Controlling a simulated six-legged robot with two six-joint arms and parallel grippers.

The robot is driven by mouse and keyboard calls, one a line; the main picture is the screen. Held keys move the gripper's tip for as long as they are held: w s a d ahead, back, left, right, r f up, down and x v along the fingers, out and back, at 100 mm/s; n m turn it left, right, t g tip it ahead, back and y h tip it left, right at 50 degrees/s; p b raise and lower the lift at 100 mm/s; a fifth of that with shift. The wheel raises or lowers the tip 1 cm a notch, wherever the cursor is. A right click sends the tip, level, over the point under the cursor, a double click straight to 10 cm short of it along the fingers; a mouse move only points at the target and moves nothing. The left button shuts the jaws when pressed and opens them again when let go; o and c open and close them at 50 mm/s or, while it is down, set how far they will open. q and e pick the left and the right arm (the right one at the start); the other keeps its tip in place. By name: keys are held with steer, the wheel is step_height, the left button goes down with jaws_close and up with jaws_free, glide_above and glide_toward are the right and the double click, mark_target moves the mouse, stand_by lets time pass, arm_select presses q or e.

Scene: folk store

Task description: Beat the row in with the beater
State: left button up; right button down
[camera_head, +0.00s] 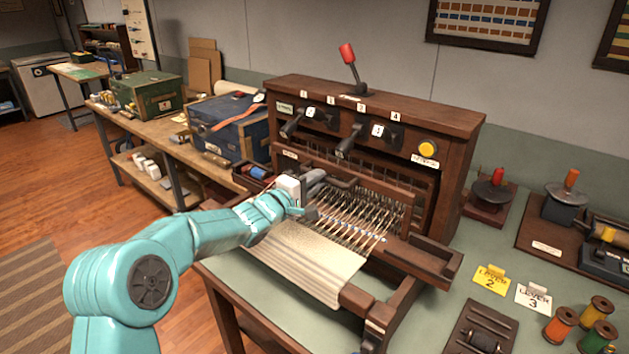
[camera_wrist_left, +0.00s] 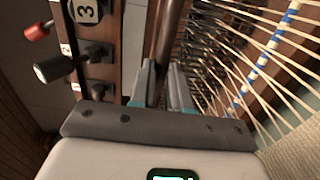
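The loom (camera_head: 455,160) stands on the green-topped table, with pale warp threads (camera_head: 355,215) and cream woven cloth (camera_head: 305,255) in front. A blue and white row shows across the threads in the left wrist view (camera_wrist_left: 262,62). The beater's dark wooden bar (camera_head: 343,183) runs across above the threads; it also shows in the left wrist view (camera_wrist_left: 168,35). My left gripper (camera_head: 316,183) is at the bar's left part. In the left wrist view its fingers (camera_wrist_left: 163,85) lie on both sides of the bar and look closed on it. My right gripper is not in view.
Levers with numbered tags (camera_head: 345,140), a red-knobbed lever (camera_head: 347,55) and a yellow button (camera_head: 428,149) are on the loom. Yellow (camera_head: 490,281) and white (camera_head: 533,297) cards and thread spools (camera_head: 561,324) lie at right. A blue chest (camera_head: 228,128) stands on the left bench.

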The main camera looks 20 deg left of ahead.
arm_select(q)
jaws_close()
